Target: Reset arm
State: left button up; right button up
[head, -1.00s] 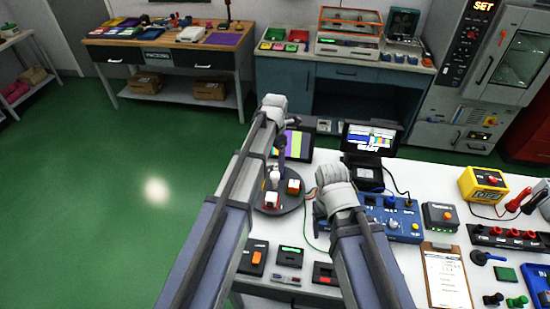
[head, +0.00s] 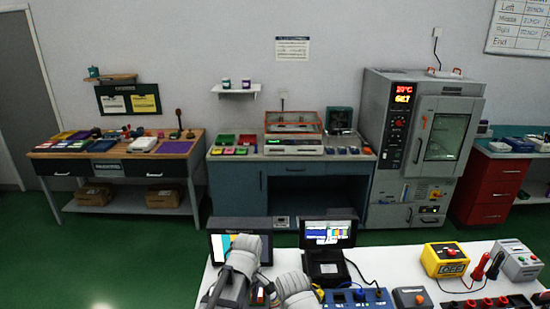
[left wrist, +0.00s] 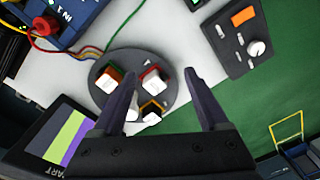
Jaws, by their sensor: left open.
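My left gripper (left wrist: 159,74) is open in the left wrist view, its two dark fingers spread above a round dark plate (left wrist: 122,60). The plate carries an orange block (left wrist: 108,79), a red block (left wrist: 153,78) and an amber block (left wrist: 151,110), each with a white part. A small white piece shows beside the left finger and is partly hidden. I see nothing held between the fingers. In the head view, the upper parts of both my arms show at the bottom edge. My right gripper's fingers are not visible.
The white table (head: 398,268) holds two screens (head: 328,233), a blue box (head: 357,297), a yellow box (head: 444,259) and a grey box (head: 516,259). Behind stand a wooden bench (head: 178,147), a blue-grey cabinet (head: 233,190) and a grey oven (head: 416,150). Green floor lies between.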

pick_arm(q)
jog(key=s+d+f+m, duration=0.1)
jog(key=s+d+m, duration=0.1)
jog(key=s+m, duration=0.9)
jog(key=m+b, duration=0.1)
jog(key=m, duration=0.3)
jog(key=shift+s+y, duration=0.3)
jog(key=shift+s, duration=0.1)
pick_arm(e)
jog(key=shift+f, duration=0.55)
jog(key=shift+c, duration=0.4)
